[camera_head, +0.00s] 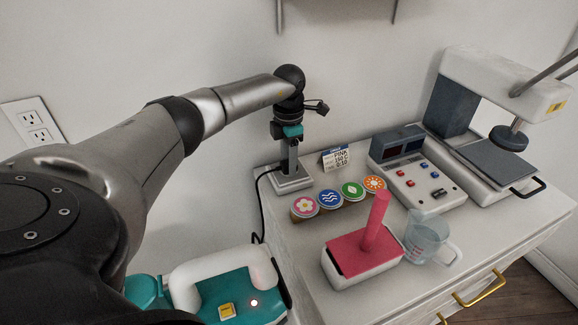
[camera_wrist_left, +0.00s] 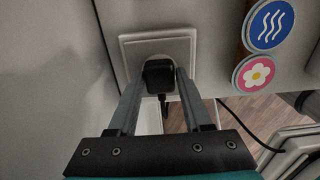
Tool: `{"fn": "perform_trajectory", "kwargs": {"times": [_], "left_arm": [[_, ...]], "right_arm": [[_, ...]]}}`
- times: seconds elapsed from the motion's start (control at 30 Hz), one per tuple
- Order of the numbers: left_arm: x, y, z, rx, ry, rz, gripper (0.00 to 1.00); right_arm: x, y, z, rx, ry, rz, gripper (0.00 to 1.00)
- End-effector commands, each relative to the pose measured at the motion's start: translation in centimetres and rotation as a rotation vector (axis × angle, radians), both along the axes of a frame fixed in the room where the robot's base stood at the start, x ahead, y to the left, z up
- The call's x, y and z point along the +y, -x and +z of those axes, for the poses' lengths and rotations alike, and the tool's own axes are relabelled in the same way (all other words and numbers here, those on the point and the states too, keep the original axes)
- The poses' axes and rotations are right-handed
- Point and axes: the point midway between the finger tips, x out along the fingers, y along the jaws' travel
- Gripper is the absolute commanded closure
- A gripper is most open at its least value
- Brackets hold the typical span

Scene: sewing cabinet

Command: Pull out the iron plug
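The iron plug (camera_wrist_left: 159,75) is a black block with a cable, seated in a white socket plate (camera_wrist_left: 124,46) in the left wrist view. In the head view this socket plate (camera_head: 291,183) lies on the back left corner of the cabinet top. My left gripper (camera_head: 290,172) points down at it. In the left wrist view, the fingers of my left gripper (camera_wrist_left: 160,80) lie against both sides of the plug. In the head view the plug is hidden behind the fingers. The teal iron (camera_head: 195,310) with a white handle is at the lower left. My right gripper is not in view.
A black cable (camera_head: 262,210) hangs from the socket beside the cabinet's left edge. Round picture buttons (camera_head: 352,190), a small card (camera_head: 335,158), a control box (camera_head: 415,180), a red-topped device (camera_head: 350,255), a clear cup (camera_head: 424,240) and a white press (camera_head: 478,65) stand to the right.

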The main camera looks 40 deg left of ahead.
Motion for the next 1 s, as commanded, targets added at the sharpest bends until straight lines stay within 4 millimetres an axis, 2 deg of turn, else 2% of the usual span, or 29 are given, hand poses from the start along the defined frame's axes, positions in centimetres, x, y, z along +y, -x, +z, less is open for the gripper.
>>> {"fn": "perform_trajectory", "kwargs": {"times": [0.07, 0.4, 1.0], "left_arm": [[-0.01, 0.00, 0.00, 0.000, 0.000, 0.000, 0.60], [0.00, 0.00, 0.01, 0.000, 0.000, 0.000, 0.99], [0.00, -0.01, 0.25, -0.001, 0.000, 0.000, 1.00]], "right_arm": [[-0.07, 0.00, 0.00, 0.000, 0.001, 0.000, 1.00], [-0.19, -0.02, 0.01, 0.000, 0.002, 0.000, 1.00], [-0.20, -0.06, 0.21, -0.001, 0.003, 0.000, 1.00]]}}
